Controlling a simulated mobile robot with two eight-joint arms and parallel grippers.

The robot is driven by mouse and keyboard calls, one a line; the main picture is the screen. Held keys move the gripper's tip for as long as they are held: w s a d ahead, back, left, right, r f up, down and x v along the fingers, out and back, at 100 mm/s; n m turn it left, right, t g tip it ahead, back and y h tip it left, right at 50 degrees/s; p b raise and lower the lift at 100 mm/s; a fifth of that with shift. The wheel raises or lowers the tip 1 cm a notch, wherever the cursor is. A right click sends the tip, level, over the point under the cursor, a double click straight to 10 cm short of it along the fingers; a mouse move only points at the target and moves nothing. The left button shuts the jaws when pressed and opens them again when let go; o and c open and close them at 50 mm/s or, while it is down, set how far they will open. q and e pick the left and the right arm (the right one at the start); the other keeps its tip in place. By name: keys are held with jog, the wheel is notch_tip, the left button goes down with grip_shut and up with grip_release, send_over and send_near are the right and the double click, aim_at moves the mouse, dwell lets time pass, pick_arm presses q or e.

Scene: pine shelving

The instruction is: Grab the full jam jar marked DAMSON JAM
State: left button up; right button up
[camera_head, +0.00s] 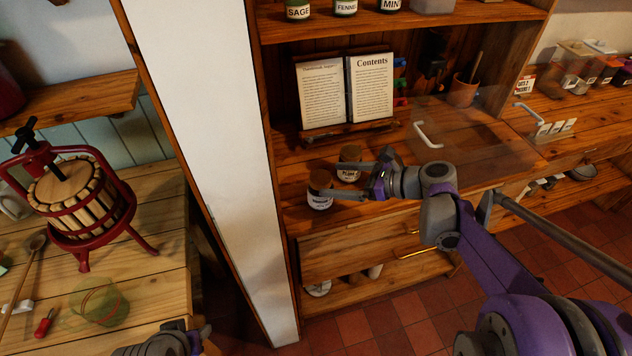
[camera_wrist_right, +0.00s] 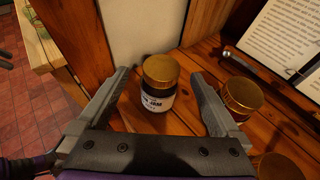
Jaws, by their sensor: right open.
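A jam jar (camera_head: 319,188) with a gold-brown lid and dark contents stands upright on the cupboard's wooden top. In the right wrist view the jar (camera_wrist_right: 159,88) sits between and just ahead of my open fingers. "JAM" shows on its label; the upper word is too small to read surely. A second similar jar (camera_head: 349,160) stands behind it, outside the fingers in the wrist view (camera_wrist_right: 240,97). A third lid (camera_wrist_right: 278,167) shows at the lower right there. My right gripper (camera_head: 342,180) is open and empty. My left gripper (camera_head: 190,340) is partly cut off at the bottom.
A white upright panel (camera_head: 210,150) stands close left of the jars. An open book (camera_head: 347,90) on a stand is behind them. A drawer front (camera_head: 350,250) is below. A red press (camera_head: 75,195) and a green glass (camera_head: 100,300) stand on the left bench.

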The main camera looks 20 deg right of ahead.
jog(key=x, duration=0.8)
jog(key=shift+w+f+p, duration=0.2)
jog(key=shift+w+p, duration=0.05)
jog(key=shift+p, duration=0.05)
grip_shut()
